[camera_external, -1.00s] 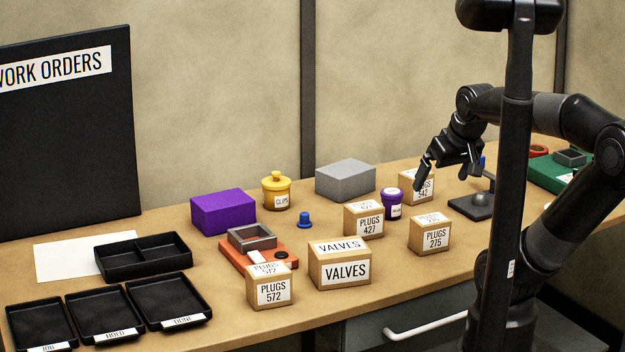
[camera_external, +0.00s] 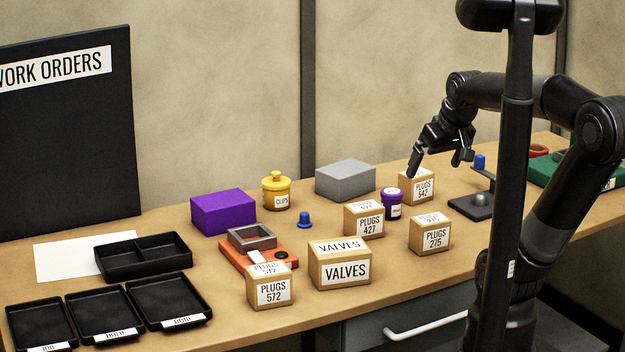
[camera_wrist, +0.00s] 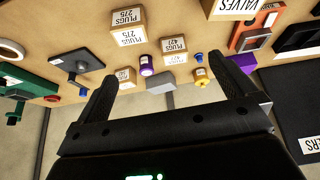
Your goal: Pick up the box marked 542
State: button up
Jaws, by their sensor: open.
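The cardboard box marked PLUGS 542 (camera_external: 422,189) stands upright on the workbench, right of the purple jar. My gripper (camera_external: 433,170) is open and empty. In the external view its left finger overlaps the top left of the box; the fingers look to be above or behind it, and contact cannot be told. In the wrist view my gripper (camera_wrist: 165,78) shows both fingers spread, with a small box (camera_wrist: 124,74), apparently the 542 box, beside the left fingertip. Its label is too small to read there.
The purple jar (camera_external: 392,206) stands close left of the 542 box. Boxes 427 (camera_external: 369,226) and 275 (camera_external: 435,239) stand nearer the front. A black stand (camera_external: 474,206) is to the right, a grey block (camera_external: 345,183) behind left. My column hides part of the bench.

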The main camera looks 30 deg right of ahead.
jog(key=w+d+r, duration=0.1)
jog(key=w+d, duration=0.3)
jog(key=w, duration=0.7)
jog(key=n+g, duration=0.1)
send_over(411, 178)
jog(key=d, duration=0.3)
notch_tip(411, 178, down, 12)
jog(key=shift+w+d+f+y, duration=0.3)
jog(key=shift+w+d+f, duration=0.05)
jog(key=shift+f, duration=0.3)
jog(key=x, duration=0.4)
jog(key=shift+w+f, duration=0.1)
jog(key=shift+f, duration=0.15)
jog(key=x, duration=0.5)
jog(key=shift+a+f, duration=0.1)
jog(key=shift+f, duration=0.1)
jog(key=c, duration=1.1)
jog(key=shift+r, duration=0.1)
